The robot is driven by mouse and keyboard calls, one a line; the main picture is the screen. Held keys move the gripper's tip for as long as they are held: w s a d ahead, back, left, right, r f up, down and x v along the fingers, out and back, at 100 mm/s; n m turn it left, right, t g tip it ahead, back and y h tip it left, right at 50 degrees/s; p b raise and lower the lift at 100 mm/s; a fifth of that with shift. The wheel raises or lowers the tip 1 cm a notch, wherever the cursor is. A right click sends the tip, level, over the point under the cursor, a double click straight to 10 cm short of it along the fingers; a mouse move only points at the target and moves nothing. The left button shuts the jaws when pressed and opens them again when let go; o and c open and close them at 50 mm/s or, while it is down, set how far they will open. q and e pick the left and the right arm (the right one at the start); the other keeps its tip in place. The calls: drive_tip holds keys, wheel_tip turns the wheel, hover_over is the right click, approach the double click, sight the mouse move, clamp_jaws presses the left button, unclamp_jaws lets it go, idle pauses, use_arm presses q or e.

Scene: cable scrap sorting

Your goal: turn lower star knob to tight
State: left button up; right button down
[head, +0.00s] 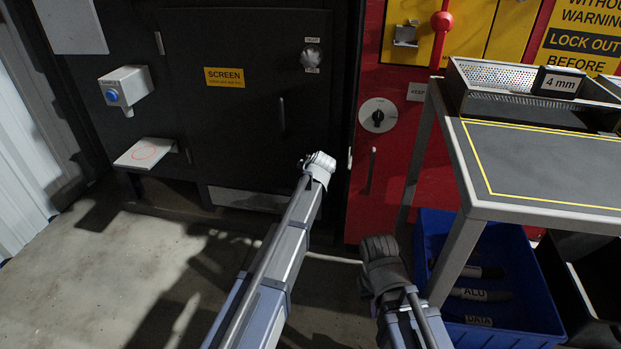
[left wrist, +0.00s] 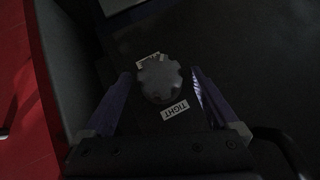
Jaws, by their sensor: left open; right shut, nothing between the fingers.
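The lower star knob, a grey lobed knob (left wrist: 160,80), shows in the left wrist view on a dark panel. A white TIGHT label (left wrist: 175,110) lies below it and to its right. A second label (left wrist: 148,58) at its upper edge is partly covered and unreadable. My left gripper (left wrist: 167,76) is open, with one finger on each side of the knob; I cannot tell whether either finger touches it. In the head view my left arm hides this knob. My right gripper (head: 378,248) is shut and empty, low in front of the red cabinet, away from the knob.
The dark SCREEN door (head: 225,110) has another star knob (head: 312,57) at its upper right. A red cabinet (head: 400,160) with a rotary switch (head: 378,115) stands beside it. A grey table (head: 545,165) and a blue crate (head: 520,315) are at the right. Floor at left is clear.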

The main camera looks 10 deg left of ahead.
use_arm(q)
drive_tip(key=shift+w+a+f, duration=0.2)
drive_tip(key=shift+w+f, duration=0.25)
drive_tip(key=shift+w, duration=0.05)
drive_tip(key=shift+r, duration=0.1)
drive_tip(key=c, duration=1.4)
